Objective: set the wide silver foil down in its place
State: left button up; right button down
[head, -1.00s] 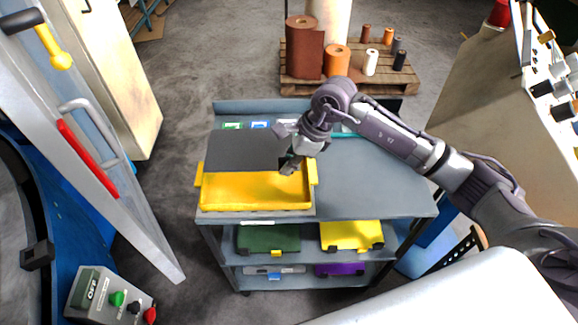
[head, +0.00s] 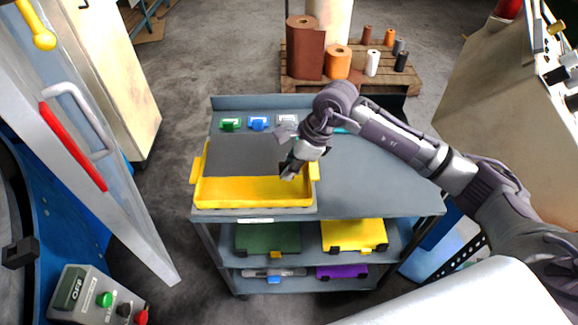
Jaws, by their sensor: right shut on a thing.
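A wide, flat, dark grey sheet (head: 240,155), which I take to be the wide silver foil, lies over the rear part of the yellow tray (head: 250,203) on the grey cart. The front strip of the tray is uncovered, and its left rim shows beside the sheet. My right gripper (head: 288,173) is shut at the sheet's right front corner, near the tray's right side. Its fingertips are small and partly hidden, and I cannot tell whether the sheet touches the tray's floor. My left gripper is not in view.
Green (head: 230,124), blue (head: 259,123) and pale grey (head: 287,122) small pieces line the cart top's back. The cart top (head: 370,180) is clear to the tray's right. A pallet with several rolls (head: 338,62) stands behind. A control box (head: 90,297) is at the lower left.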

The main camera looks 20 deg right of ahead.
jog(key=shift+f+b, duration=2.95)
jog(key=shift+f, duration=0.35)
jog(key=shift+f+b, duration=0.55)
jog(key=shift+b, duration=0.05)
jog(key=c, duration=1.1)
grip_release()
